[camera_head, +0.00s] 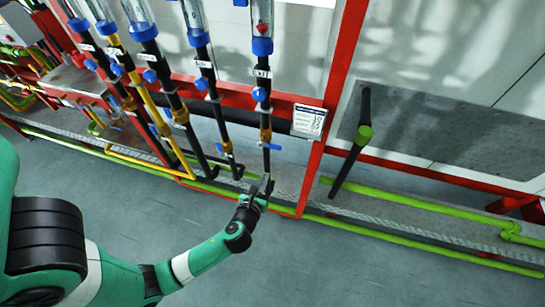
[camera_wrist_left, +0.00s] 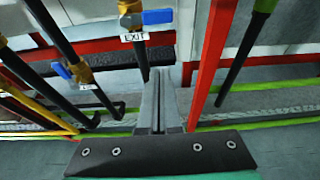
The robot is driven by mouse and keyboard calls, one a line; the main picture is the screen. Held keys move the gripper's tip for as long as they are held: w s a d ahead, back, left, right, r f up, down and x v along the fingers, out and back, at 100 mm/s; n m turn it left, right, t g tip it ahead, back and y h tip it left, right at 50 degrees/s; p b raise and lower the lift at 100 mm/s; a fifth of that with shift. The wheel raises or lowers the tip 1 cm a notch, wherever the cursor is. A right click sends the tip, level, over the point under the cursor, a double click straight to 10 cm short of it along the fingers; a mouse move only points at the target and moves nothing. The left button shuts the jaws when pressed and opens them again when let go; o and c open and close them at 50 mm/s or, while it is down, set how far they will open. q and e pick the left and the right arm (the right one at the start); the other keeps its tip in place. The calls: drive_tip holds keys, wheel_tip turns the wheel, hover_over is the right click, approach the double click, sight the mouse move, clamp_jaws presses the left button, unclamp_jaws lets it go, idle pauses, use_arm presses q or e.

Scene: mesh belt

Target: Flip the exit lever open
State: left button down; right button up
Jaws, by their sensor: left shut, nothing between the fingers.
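The exit lever (camera_head: 271,147) is a small blue handle on the brass valve of the black pipe labelled EXIT. It points to the right, crosswise to the pipe. In the left wrist view the blue lever (camera_wrist_left: 157,16) shows at the top, just above an EXIT label (camera_wrist_left: 134,37). My left gripper (camera_head: 265,184) is shut and empty, below the lever near the pipe's lower end and apart from the lever. Its closed fingers (camera_wrist_left: 159,82) point up toward the pipe in the wrist view. My right gripper is in neither view.
Several similar pipes with blue levers stand to the left, including a yellow pipe (camera_head: 140,88). A red post (camera_head: 322,140) with a white notice (camera_head: 308,121) stands to the right. Green pipes (camera_head: 400,240) run low along the floor. The grey floor (camera_head: 330,270) in front is clear.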

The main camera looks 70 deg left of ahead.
sight(270, 146)
use_arm(q)
drive_tip(key=b+x, duration=0.4)
drive_tip(key=x, duration=0.7)
drive_tip(key=r, duration=0.1)
drive_tip(key=r+p, duration=0.1)
drive_tip(key=r, duration=0.1)
drive_tip(key=r+p, duration=0.1)
drive_tip(key=shift+s+d+r, duration=0.15)
drive_tip(key=shift+s+d, duration=0.15)
drive_tip(key=shift+d, duration=0.05)
